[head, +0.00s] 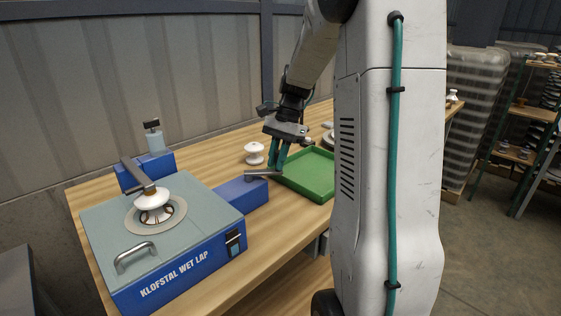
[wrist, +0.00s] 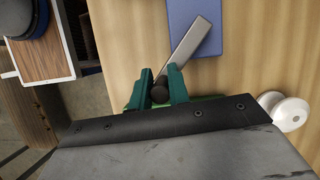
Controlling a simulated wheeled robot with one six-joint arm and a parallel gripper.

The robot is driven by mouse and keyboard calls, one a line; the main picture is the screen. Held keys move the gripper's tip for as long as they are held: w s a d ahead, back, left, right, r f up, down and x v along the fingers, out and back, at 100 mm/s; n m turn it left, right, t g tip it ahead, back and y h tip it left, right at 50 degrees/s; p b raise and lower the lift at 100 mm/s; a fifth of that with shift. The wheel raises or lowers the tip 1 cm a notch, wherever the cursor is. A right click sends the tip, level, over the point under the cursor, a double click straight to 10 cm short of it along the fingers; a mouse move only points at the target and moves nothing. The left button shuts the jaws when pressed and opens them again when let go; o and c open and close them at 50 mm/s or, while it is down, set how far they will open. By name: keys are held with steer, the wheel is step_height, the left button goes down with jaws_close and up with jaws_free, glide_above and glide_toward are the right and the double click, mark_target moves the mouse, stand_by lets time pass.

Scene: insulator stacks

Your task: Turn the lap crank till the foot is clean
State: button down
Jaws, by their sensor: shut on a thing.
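The wet lap (head: 160,240) is a blue machine with a grey top, standing on the wooden table at the left. A white insulator (head: 153,206) stands on its round plate under a flat arm; its foot is down on the plate and hidden. The lap crank (head: 263,174) is a grey metal bar at the blue side box (head: 241,194); it also shows in the wrist view (wrist: 191,46). My gripper (head: 278,166), with green fingers, is shut on the dark knob (wrist: 160,90) at the crank's end.
A green tray (head: 310,186) lies right of the crank, close to my gripper. A white insulator (head: 254,153) stands on the table behind the crank. A clear bottle (head: 155,140) is behind the lap. Shelves (head: 525,110) stand at the far right.

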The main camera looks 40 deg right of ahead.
mark_target(272, 169)
steer(key=w+n, duration=0.1)
steer(key=w+d+n+g, duration=0.1)
steer(key=n, duration=0.1)
steer(key=w+n, duration=0.1)
steer(key=shift+d+n+g+h, duration=0.3)
steer(key=shift+d+g, duration=0.05)
steer(key=shift+g, duration=0.05)
steer(key=w+a+n+g+h, duration=0.2)
steer(key=w+n+h, duration=0.2)
steer(key=w+n, duration=0.75)
steer(key=s+a+n+t+h, duration=0.1)
steer(key=a+n+h, duration=0.2)
steer(key=a+n, duration=0.4)
steer(key=n, duration=0.5)
steer(key=shift+a+t+h, duration=0.25)
steer(key=shift+t+h, duration=0.05)
steer(key=shift+h, duration=0.1)
steer(key=shift+s+a, duration=0.15)
steer(key=shift+a, duration=0.05)
steer(key=c, duration=1.3)
jaws_free()
